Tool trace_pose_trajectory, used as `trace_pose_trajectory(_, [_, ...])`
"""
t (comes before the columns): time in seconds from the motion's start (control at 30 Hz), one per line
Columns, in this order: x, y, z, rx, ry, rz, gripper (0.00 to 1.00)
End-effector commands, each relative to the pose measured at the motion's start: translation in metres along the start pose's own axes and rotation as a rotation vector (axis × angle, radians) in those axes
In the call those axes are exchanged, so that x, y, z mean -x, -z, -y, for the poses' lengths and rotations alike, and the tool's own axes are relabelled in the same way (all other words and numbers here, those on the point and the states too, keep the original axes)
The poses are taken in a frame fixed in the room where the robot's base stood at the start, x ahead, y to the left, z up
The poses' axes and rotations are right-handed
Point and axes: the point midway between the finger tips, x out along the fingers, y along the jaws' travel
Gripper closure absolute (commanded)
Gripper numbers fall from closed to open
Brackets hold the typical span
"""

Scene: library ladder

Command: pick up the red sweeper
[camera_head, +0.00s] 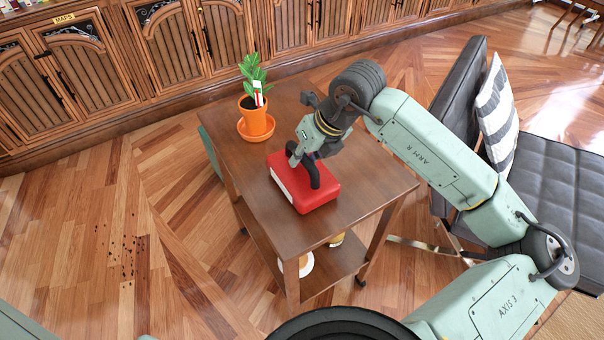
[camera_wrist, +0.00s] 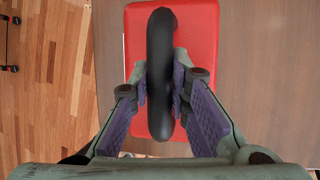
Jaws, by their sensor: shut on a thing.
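The red sweeper (camera_head: 318,194) is a red box with a pale side and a black curved handle on top. It sits on the upper top of a small wooden table. My gripper (camera_head: 301,158) is above it, with its fingers at the black handle. In the wrist view the red sweeper (camera_wrist: 200,45) lies under the handle (camera_wrist: 160,50), and my gripper (camera_wrist: 160,88) has its purple-padded fingers closed on both sides of the handle. I cannot tell whether the box still rests fully on the table.
An orange potted plant (camera_head: 255,119) on a saucer stands at the table's back left. The wooden table (camera_head: 350,205) has a lower shelf with a white item and a yellowish one. A black chair (camera_head: 545,165) stands right. Cabinets line the back. Dark crumbs (camera_head: 130,250) lie on the floor left.

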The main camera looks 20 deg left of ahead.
Motion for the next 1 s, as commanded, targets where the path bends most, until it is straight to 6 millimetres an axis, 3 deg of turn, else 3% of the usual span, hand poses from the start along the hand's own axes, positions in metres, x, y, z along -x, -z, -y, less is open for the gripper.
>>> trace_pose_trajectory(0.67, [0.003,-0.002,0.000,0.001,0.002,0.002,1.00])
trace_pose_trajectory(1.0, [0.032,-0.010,-0.009,0.004,0.003,0.002,1.00])
